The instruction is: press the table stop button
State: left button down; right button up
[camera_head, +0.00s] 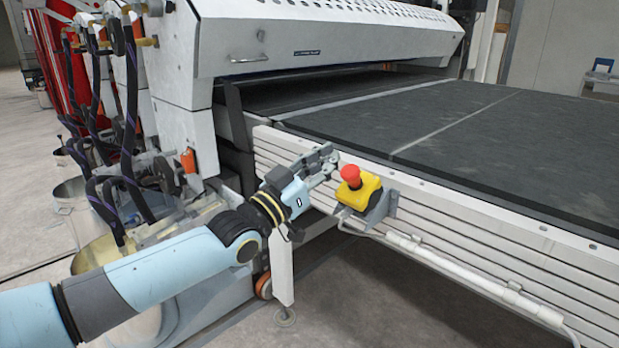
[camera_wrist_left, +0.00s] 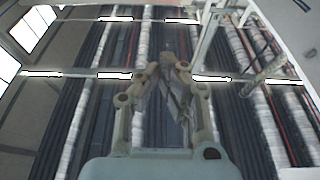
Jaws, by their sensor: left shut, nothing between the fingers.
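The stop button (camera_head: 351,174) is a red mushroom head on a yellow box (camera_head: 358,190). The box is fixed by a grey bracket to the white side rail of the table (camera_head: 480,215). My left gripper (camera_head: 334,158) is just left of and slightly above the red head in the head view. A small gap seems to lie between them; I cannot tell the depth exactly. The left wrist view shows the fingers (camera_wrist_left: 165,66) shut together with nothing between them; the button is not seen there. My right gripper is not in view.
The coater's white housing (camera_head: 320,40) stands behind the table's dark belt (camera_head: 460,120). Hoses (camera_head: 120,130) and metal buckets (camera_head: 72,195) crowd the left side. A white conduit (camera_head: 470,275) runs along the rail. The floor in front is open.

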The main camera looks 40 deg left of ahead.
aim_at(354, 182)
pick_arm(q)
jog(key=shift+w+d+f+b, duration=0.1)
jog(key=shift+w+f+b, duration=0.15)
jog(key=shift+w+f, duration=0.35)
jog(key=shift+w+f+b, duration=0.2)
jog(key=shift+w+f, duration=0.15)
jog(key=shift+w, duration=0.5)
jog(key=shift+w+d+f+b, duration=0.1)
jog(key=shift+w+f+b, duration=0.15)
jog(key=shift+w+f, duration=0.35)
jog(key=shift+r, duration=0.2)
jog(key=shift+w, duration=0.1)
